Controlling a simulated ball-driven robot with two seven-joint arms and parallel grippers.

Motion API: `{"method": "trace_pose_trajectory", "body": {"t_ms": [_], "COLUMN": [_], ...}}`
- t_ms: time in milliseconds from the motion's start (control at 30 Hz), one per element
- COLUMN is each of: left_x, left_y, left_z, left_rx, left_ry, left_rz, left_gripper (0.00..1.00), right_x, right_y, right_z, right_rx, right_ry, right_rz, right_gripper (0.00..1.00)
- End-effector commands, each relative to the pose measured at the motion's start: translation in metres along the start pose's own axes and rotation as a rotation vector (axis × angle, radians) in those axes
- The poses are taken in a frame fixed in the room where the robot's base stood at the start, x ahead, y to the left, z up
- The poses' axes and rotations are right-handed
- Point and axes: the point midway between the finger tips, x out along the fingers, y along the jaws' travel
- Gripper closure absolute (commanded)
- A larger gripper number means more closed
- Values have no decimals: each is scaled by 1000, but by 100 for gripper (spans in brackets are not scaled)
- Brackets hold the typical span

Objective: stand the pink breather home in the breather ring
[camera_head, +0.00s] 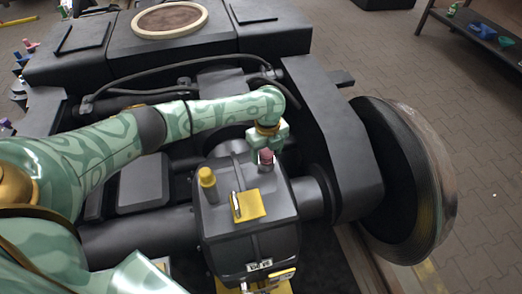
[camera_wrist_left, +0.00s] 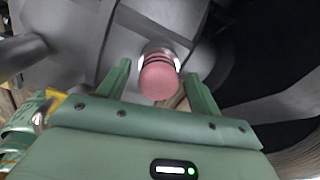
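The pink breather (camera_head: 266,157) stands on the top of the dark grey gearbox-like housing (camera_head: 225,222), near its back right corner. My left gripper (camera_head: 268,143) is just above and around it. In the left wrist view the pink breather (camera_wrist_left: 159,80) shows between the two green fingers (camera_wrist_left: 158,85), with a gap on each side. The fingers are open. A pale silvery band (camera_wrist_left: 160,54) shows around the base of the breather; I cannot tell whether it is the ring or part of the breather. My right gripper is not in view.
A yellow cap (camera_head: 207,177) and a yellow block (camera_head: 248,206) are on the same housing. A large wheel (camera_head: 405,180) stands to the right, beyond the dark frame beam (camera_head: 335,140). A cable (camera_head: 180,91) runs behind my left arm. A shelf with small items (camera_head: 480,32) is far right.

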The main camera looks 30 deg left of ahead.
Motion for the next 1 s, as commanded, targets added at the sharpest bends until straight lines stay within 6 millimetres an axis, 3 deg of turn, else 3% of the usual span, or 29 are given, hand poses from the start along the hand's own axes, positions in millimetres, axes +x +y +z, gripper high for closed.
{"method": "trace_pose_trajectory", "body": {"t_ms": [233, 367, 733, 767, 800, 900, 1000], "left_x": [0, -10, -93, -97, -78, -86, -122], "left_y": [0, 0, 0, 0, -1, 22, 16], "left_z": [0, 1, 1, 1, 2, 11, 8], "left_rx": [0, 0, 0, 1, 1, -22, -19], "left_ry": [-1, -3, -6, -5, -1, -3, -5], "left_rz": [1, -1, -6, -4, 3, 5, -6], "left_gripper": [36, 36, 36, 36, 36, 36, 36], "right_x": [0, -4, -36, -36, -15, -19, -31], "right_y": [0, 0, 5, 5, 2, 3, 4], "right_z": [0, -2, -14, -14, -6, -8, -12], "right_rx": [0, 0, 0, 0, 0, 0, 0], "right_ry": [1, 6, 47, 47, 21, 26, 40], "right_rz": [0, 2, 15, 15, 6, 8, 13], "right_gripper": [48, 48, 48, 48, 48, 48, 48]}}
